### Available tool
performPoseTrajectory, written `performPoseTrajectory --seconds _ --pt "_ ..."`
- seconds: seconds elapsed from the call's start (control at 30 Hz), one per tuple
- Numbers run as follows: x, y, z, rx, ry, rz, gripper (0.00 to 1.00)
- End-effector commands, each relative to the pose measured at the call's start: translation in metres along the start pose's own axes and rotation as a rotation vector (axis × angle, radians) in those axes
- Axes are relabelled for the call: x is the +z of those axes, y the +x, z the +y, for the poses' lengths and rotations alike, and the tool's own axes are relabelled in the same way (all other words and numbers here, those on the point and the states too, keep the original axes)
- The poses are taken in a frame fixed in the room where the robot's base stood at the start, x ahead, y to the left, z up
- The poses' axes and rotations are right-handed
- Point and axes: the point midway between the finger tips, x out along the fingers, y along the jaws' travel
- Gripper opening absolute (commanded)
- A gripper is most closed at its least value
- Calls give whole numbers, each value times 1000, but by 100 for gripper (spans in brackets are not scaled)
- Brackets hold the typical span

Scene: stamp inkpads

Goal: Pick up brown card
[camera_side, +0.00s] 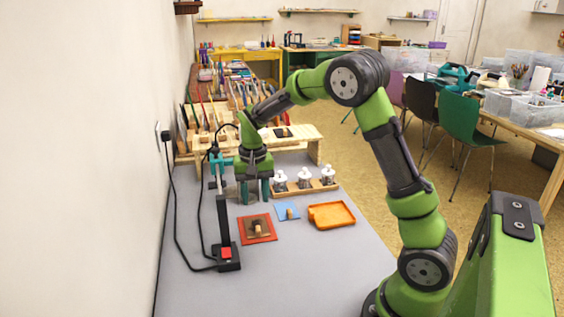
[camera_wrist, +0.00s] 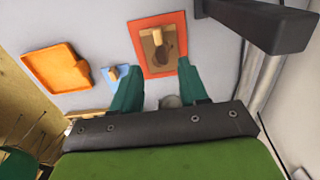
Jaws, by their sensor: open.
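A brown card (camera_side: 253,221) lies on a larger red-orange square (camera_side: 243,237) on the grey table in the side view. A small wooden block sits on top of it. In the wrist view the brown card (camera_wrist: 153,57) shows inside the red-orange border (camera_wrist: 140,27), with a dark patch and the block on it. My gripper (camera_side: 254,196) is open and empty, pointing down above the table just behind the card in the side view. In the wrist view my gripper's green fingers (camera_wrist: 158,72) stand apart just below the red-orange square.
A blue card (camera_side: 281,214) with a wooden block and an orange tray (camera_side: 331,222) lie right of the brown card. A black stand (camera_side: 223,222) with a red button rises close at left. A wooden rack (camera_side: 308,190) holds several white-topped pieces behind. The front table is clear.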

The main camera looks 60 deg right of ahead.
Motion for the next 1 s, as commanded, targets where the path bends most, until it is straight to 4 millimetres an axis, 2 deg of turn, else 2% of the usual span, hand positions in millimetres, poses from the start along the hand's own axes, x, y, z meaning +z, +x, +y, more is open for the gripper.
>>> performPoseTrajectory --seconds 0.03,0.13,0.43,0.7,1.0 --pt "0 12 1 3 0 -3 44" --pt "0 29 1 2 0 -2 44" --pt "2 53 1 1 0 -3 44" --pt "3 91 2 1 0 -1 44" --pt "3 96 2 -1 0 1 44"
